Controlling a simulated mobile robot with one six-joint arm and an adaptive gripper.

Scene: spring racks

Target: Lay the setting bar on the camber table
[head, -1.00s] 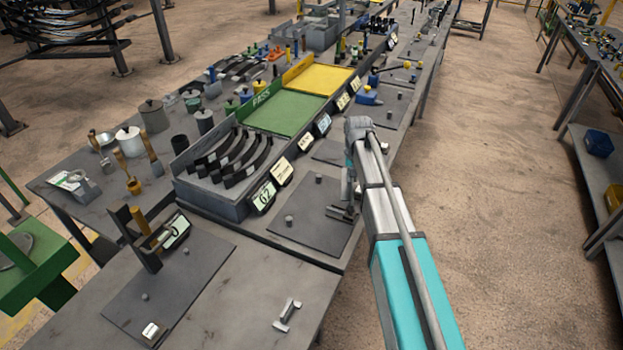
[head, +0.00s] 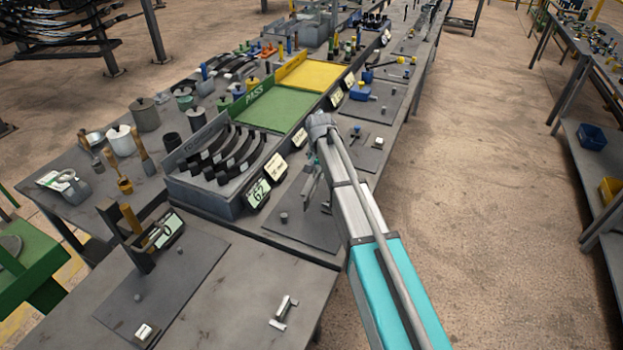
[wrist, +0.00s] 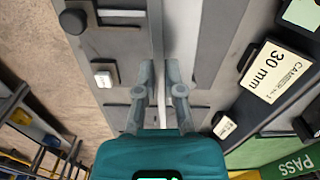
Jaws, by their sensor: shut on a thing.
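My gripper (head: 314,188) hangs over the bench's right edge area, above a dark plate with a short post. In the wrist view my gripper's two fingers (wrist: 160,80) are closed around a narrow grey bar (wrist: 157,40), seen end-on and partly lost against the bench. It looks like the setting bar. A dark plate with short pegs and a gauge stand (head: 190,285) at the front left looks like the camber table. Its display (head: 165,232) reads 0. No bar lies across its pegs.
A rack of curved black leaves (head: 230,190) stands left of my gripper, with a 62 display (head: 258,193). A green PASS tray (head: 270,108) and a yellow tray (head: 313,77) lie behind. A small metal piece (head: 284,312) lies on the front bench. Pots stand at left.

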